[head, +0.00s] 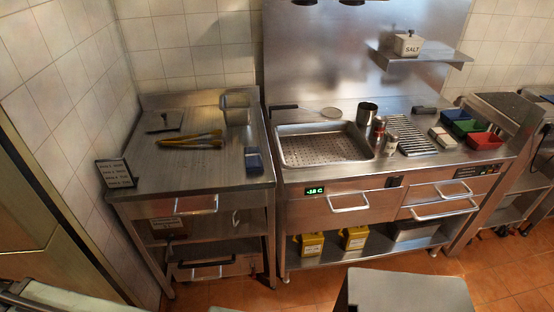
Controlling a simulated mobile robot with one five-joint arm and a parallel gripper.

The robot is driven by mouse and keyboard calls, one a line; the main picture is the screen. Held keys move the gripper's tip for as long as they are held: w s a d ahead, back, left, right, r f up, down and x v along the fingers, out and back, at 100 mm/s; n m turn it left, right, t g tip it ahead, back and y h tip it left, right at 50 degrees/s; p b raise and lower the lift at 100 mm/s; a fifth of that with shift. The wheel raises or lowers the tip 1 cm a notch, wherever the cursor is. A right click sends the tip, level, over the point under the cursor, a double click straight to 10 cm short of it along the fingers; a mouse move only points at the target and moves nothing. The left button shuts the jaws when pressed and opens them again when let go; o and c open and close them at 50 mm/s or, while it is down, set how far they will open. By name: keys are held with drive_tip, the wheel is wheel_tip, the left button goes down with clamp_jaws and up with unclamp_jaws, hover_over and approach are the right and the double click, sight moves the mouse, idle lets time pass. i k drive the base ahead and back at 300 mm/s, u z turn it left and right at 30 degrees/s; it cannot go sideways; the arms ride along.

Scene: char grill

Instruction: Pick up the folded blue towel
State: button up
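A small blue folded-looking item (253,160), which fits the folded blue towel, lies on the steel left table (215,172), close to its right edge. It is small in the picture, so its folds cannot be made out. It looks flat and lies apart from the other things on that table. My gripper cannot be seen in the head view.
Yellow-handled tongs (190,140), a steel container (236,108) and a dark sign (115,173) share the left table. To the right, a counter holds a perforated pan (320,147) and coloured bins (483,140). A grey block (400,292) stands in the foreground; tiled floor (240,295) shows beside it.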

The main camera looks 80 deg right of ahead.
sight(254, 160)
drive_tip(key=z, duration=1.3)
drive_tip(key=k, duration=0.2)
drive_tip(key=z, duration=1.1)
